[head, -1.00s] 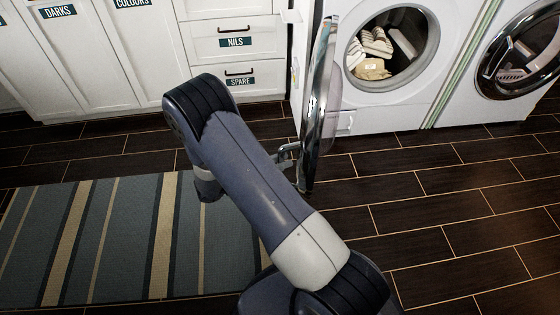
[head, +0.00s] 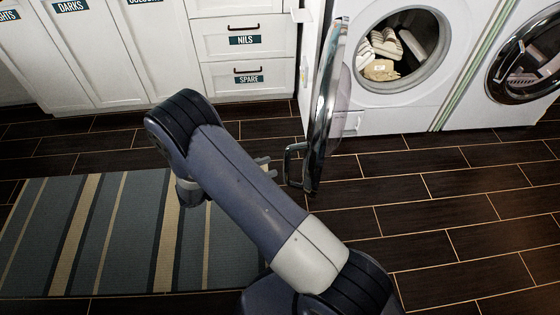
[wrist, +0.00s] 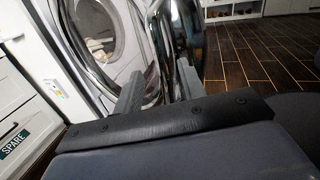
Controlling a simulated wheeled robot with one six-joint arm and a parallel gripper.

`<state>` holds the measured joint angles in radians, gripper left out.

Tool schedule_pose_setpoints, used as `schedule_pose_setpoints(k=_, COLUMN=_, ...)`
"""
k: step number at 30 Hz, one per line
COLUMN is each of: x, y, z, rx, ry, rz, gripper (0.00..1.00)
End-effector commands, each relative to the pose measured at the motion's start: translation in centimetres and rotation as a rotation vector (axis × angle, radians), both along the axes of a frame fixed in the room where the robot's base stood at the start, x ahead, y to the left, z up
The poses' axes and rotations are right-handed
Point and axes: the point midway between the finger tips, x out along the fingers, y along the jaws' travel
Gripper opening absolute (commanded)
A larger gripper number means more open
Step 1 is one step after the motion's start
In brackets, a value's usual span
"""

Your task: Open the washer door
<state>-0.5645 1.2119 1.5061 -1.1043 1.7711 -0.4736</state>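The washer door (head: 328,100) stands swung wide open, seen nearly edge-on with its chrome rim, to the left of the washer opening. Its bar handle (head: 292,165) sticks out to the left near the door's lower edge. My gripper (head: 267,166) is just left of the handle, with a small gap between them. In the wrist view my gripper (wrist: 160,75) has its two fingers spread, with chrome door parts just beyond them. The washer (head: 375,118) shows its round opening with striped and tan laundry inside.
A second front-loader (head: 525,60) stands at the right with its door shut. White labelled cabinets and drawers (head: 228,45) line the back left. A striped rug (head: 95,235) lies at left. The dark tiled floor (head: 450,190) at right is clear.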

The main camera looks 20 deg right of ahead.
Motion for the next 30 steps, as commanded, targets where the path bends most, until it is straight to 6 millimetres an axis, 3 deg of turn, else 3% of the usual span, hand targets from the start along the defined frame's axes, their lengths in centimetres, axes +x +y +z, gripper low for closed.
schedule_pose_setpoints(k=3, x=-0.1, y=2.0, z=0.0, rx=0.000, ry=0.000, rz=0.003, gripper=0.38)
schedule_pose_setpoints(k=7, x=-0.2, y=3.3, z=0.0, rx=0.001, ry=0.000, rz=0.001, gripper=0.38)
schedule_pose_setpoints(k=18, x=-0.2, y=3.7, z=0.0, rx=0.000, ry=0.001, rz=0.000, gripper=0.38)
schedule_pose_setpoints(k=23, x=-0.2, y=3.1, z=-0.1, rx=0.000, ry=0.001, rz=-0.002, gripper=0.38)
schedule_pose_setpoints(k=30, x=0.0, y=-0.7, z=-0.1, rx=-0.001, ry=0.002, rz=-0.005, gripper=0.38)
